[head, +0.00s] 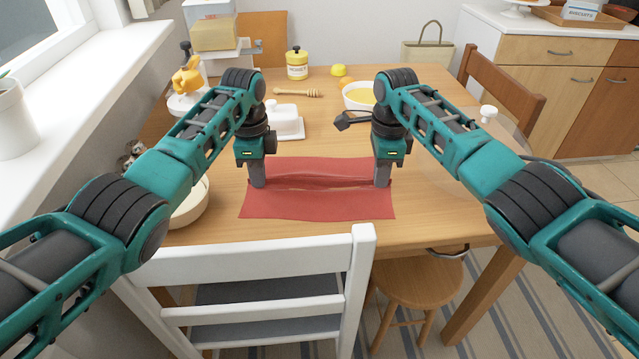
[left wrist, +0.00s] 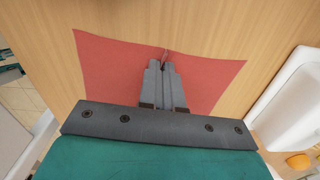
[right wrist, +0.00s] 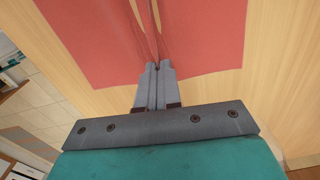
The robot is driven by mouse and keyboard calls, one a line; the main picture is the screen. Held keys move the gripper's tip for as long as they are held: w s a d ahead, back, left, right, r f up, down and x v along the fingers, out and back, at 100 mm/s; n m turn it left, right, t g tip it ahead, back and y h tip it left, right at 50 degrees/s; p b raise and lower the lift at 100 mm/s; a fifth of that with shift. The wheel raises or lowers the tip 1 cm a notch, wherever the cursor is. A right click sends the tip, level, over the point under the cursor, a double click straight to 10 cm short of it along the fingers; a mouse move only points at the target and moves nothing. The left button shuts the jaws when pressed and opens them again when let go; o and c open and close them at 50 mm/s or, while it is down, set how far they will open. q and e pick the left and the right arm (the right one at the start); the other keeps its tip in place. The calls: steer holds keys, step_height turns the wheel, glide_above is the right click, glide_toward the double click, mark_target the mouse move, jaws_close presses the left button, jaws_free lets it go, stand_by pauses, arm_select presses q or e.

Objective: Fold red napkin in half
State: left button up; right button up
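The red napkin (head: 318,206) lies on the wooden table in front of the white chair. It is spread out flat, with a raised, creased ridge running across its middle between my two grippers. My left gripper (head: 258,184) points down at the left end of the ridge. In the left wrist view its fingers (left wrist: 164,68) are close together, with a small pinch of napkin (left wrist: 210,72) at the tips. My right gripper (head: 381,183) points down at the right end. In the right wrist view its fingers (right wrist: 158,68) are nearly together, and creases in the napkin (right wrist: 205,35) run from the tips.
A white butter dish (head: 287,122) stands behind the napkin, with a honey dipper (head: 298,92) and a yellow jar (head: 297,65) further back. A bowl of yellow content (head: 358,96) is behind my right gripper. A pale bowl (head: 190,207) is at left. Table right of the napkin (head: 440,205) is clear.

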arm_select(q)
steer(key=shift+r, duration=0.1)
jaws_close()
arm_select(e)
steer(key=shift+r, duration=0.1)
jaws_close()
